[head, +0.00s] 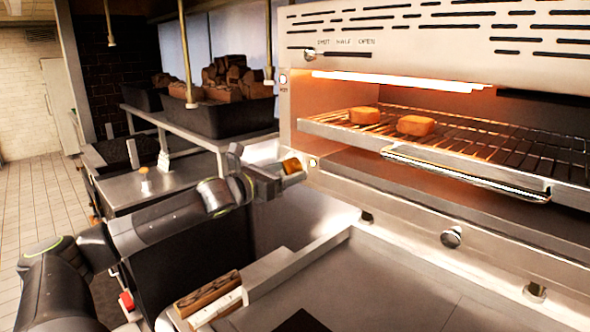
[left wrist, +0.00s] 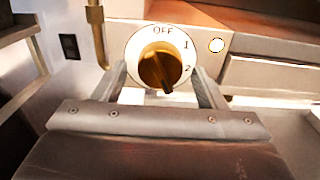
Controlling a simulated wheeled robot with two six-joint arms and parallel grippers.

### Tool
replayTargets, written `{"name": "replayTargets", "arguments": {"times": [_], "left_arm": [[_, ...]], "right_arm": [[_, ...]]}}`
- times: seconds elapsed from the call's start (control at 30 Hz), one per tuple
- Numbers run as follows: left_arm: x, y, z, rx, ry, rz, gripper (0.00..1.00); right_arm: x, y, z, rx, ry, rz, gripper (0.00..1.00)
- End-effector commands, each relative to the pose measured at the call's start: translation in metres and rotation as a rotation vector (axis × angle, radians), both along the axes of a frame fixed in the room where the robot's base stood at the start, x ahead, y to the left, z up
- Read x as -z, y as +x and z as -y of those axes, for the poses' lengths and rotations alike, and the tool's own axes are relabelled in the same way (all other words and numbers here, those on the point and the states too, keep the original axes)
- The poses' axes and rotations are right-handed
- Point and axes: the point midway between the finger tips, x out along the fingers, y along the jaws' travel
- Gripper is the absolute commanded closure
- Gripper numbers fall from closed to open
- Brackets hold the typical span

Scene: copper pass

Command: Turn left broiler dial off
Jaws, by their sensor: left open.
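The left broiler dial (left wrist: 160,66) fills the upper middle of the left wrist view. It has a white face marked OFF at the top and 1 and 2 on the right, with a brass knob in the centre. The knob's dark end points down, slightly right, away from OFF. My left gripper (left wrist: 162,82) is open, its fingers on either side of the dial; I cannot tell whether they touch it. My right gripper is not in view.
The broiler (head: 420,35) glows inside, with two toasted pieces (head: 416,125) on its wire rack. A round knob (head: 451,238) sits on the front ledge. Black bins (head: 235,117) of brown chunks stand on a shelf at left. A wooden-handled tool (head: 208,293) lies on the counter below my arm.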

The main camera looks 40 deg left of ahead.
Motion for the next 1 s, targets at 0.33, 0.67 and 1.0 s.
{"name": "replayTargets", "arguments": {"times": [0.33,0.67,1.0], "left_arm": [[-0.0001,0.0003,-0.0001,-0.001,0.0,0.0,0.38],[-0.0001,0.0003,-0.0001,0.0,0.0,0.0,0.79],[-0.0006,0.0004,0.0,0.0,-0.058,-0.005,0.79]], "right_arm": [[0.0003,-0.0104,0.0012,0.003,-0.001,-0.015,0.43],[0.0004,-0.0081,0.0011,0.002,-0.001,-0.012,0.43],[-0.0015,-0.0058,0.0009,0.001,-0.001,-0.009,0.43]]}}
